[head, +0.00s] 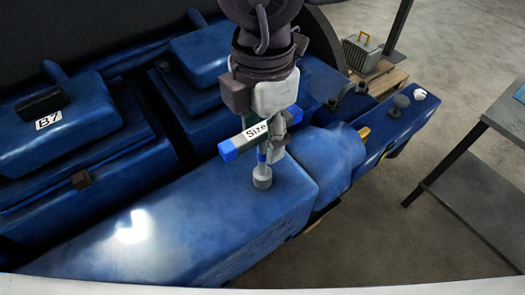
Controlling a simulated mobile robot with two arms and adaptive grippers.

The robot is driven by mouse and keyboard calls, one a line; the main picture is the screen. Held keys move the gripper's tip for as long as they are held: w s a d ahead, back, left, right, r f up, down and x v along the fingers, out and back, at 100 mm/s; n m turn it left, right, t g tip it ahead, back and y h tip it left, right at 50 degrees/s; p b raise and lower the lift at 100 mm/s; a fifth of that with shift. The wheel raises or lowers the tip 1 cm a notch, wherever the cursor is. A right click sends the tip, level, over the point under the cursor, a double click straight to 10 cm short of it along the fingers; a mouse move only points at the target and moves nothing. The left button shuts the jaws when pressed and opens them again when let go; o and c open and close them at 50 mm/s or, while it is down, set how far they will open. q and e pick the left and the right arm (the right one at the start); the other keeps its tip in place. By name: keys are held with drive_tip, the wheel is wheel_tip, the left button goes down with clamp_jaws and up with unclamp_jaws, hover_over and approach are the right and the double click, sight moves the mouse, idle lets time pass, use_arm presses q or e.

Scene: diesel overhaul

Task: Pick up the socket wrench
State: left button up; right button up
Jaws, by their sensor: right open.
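The socket wrench (229,151) stands on the blue engine's flat top in the middle of the head view. It has a crossbar with blue ends and a white label reading "Size". Its shaft runs down to a grey socket (262,182) that appears to touch the blue surface. My right gripper (280,130) comes down from the top, directly over the wrench. It is open, with its fingers at the crossbar and upper shaft. The gripper hides part of the wrench, and I cannot tell whether the fingers touch it. My left gripper is out of view.
A grey table (490,135) stands at the right. A grey box with a yellow handle (362,52) sits on a pallet behind. Floor between is clear.

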drive_tip(key=shift+s, duration=0.1)
clamp_jaws()
drive_tip(key=shift+r, duration=0.2)
idle(0.3)
